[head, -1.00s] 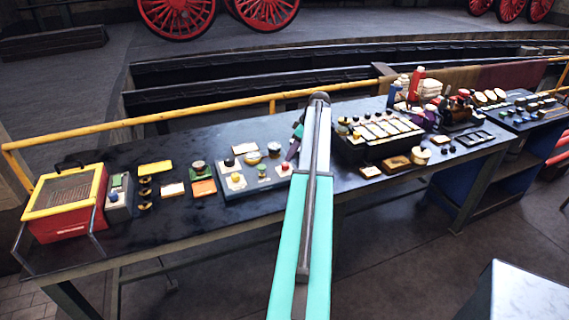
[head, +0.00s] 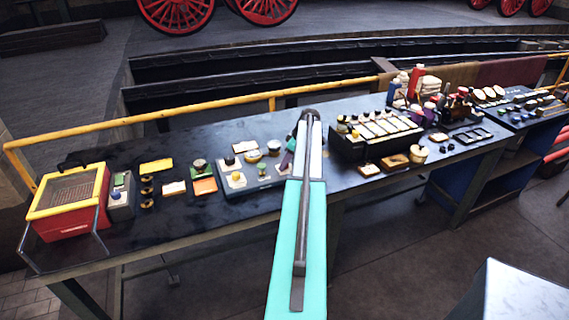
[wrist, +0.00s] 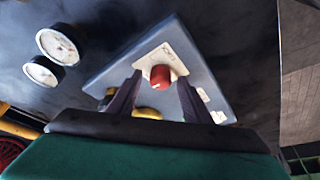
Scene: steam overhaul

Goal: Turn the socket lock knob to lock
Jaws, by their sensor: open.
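A red knob (wrist: 160,77) on a white marked plate (wrist: 172,50) shows in the wrist view. The plate sits on a grey panel box (wrist: 110,75). My gripper (wrist: 158,80) is open, its two dark fingers on either side of the red knob in the picture. I cannot tell whether they touch it. In the head view my gripper (head: 289,150) is over the right end of the panel (head: 232,191) on the dark bench. My arm and gripper partly cover that end. No label shows which knob is the socket lock knob.
Two round gauges (wrist: 58,44) stand left of the panel in the wrist view. A yellow part lies behind the fingers. In the head view, a red-yellow box (head: 70,205) stands at the bench's left, a black switch unit (head: 375,140) to the right. A yellow rail (head: 200,118) runs behind.

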